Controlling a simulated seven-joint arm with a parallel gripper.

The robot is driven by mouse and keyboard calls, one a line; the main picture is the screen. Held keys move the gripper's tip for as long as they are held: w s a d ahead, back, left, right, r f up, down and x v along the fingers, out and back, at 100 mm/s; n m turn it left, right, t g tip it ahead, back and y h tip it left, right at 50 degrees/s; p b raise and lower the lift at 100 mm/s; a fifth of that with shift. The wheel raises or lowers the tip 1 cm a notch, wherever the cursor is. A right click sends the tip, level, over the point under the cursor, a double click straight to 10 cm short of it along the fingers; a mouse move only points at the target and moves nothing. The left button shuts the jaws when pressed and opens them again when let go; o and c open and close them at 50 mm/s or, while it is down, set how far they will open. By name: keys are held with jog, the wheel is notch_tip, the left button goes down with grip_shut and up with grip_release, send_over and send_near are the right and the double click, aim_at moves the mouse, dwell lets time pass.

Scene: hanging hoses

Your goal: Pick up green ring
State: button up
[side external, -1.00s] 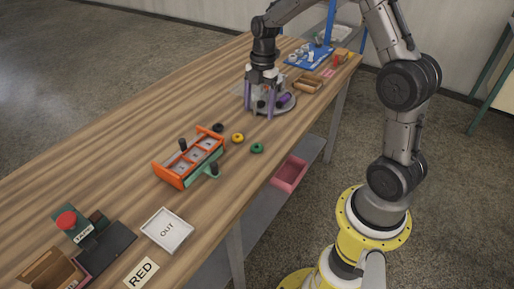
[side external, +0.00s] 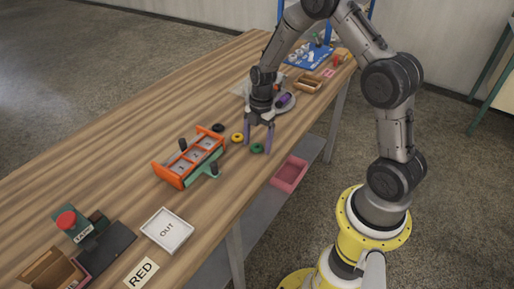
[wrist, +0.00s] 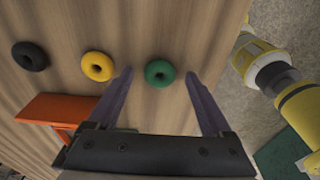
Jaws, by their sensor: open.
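The green ring (side external: 257,148) lies flat on the wooden table near its front edge. In the wrist view the green ring (wrist: 160,73) shows between my two finger tips, a little beyond them. My gripper (side external: 258,143) is open and empty, pointing down just above the ring. In the wrist view my gripper (wrist: 160,72) has its purple fingers spread wide on either side of the ring. I cannot tell the exact height of the tips over the table.
A yellow ring (side external: 237,138) and a black ring (side external: 218,128) lie to the left of the green one. An orange frame fixture (side external: 172,176) stands at left, and a white OUT tray (side external: 167,230) is at lower left. The table edge is close on the right.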

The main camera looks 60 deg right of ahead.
grip_shut()
dwell(0.4)
jog(key=shift+r, duration=0.1)
